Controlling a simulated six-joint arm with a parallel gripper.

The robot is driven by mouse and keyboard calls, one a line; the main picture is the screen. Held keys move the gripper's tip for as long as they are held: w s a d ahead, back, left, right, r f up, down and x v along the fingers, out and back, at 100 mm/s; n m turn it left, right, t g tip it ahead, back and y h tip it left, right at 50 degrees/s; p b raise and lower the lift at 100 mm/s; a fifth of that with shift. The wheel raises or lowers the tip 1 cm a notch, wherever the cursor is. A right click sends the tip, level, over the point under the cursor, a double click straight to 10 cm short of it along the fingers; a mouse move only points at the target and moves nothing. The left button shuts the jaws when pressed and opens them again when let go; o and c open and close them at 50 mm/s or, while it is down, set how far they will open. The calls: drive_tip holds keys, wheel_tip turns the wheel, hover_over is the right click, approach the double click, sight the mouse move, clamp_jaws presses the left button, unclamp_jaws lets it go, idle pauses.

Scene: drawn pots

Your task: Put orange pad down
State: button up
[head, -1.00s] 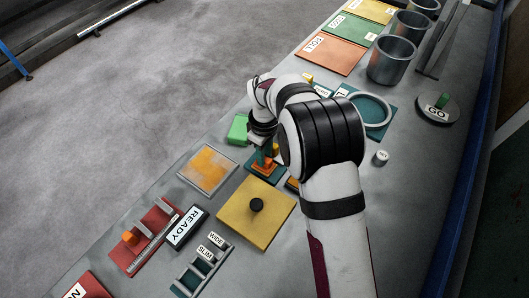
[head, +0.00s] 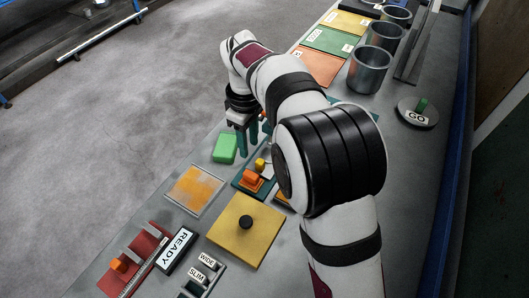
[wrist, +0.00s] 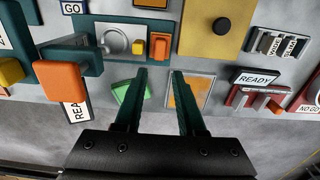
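An orange pad (head: 253,178) sits on a teal fixture (head: 240,184), beside a small yellow knob (head: 260,164). In the wrist view the pad (wrist: 160,45) stands upright on the fixture's right side, with a grey disc (wrist: 115,40) to its left. My gripper (head: 254,140) is raised above and behind the fixture, apart from the pad. In the wrist view my gripper (wrist: 159,72) has its two teal fingers spread with nothing between them. My arm hides part of the fixture in the head view.
A green block (head: 226,148) and an orange-patched square plate (head: 195,190) lie near the gripper. A yellow plate with black knob (head: 246,222) lies in front. In the wrist view a larger orange block (wrist: 60,80) stands left. Grey cups (head: 369,70) stand at the back.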

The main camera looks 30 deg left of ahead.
drive_tip(key=s+d+r+m, duration=0.2)
drive_tip(key=d+r+m, duration=0.15)
drive_tip(key=d, duration=0.45)
drive_tip(key=s+d+r+m+y, duration=0.1)
drive_tip(key=s+d+r+m, duration=0.1)
drive_tip(key=d+m, duration=0.45)
drive_tip(key=s+d+r+m, duration=0.2)
drive_tip(key=d+r+m, duration=0.1)
drive_tip(key=d, duration=0.6)
drive_tip(key=s+d+f+m, duration=0.4)
drive_tip(key=s+d+m, duration=0.4)
drive_tip(key=s, duration=0.5)
drive_tip(key=m, duration=0.2)
drive_tip(key=shift+s+d+m+y, duration=0.2)
drive_tip(key=shift+d+m+y, duration=0.1)
drive_tip(key=shift+d+y, duration=0.1)
drive_tip(key=o, duration=0.8)
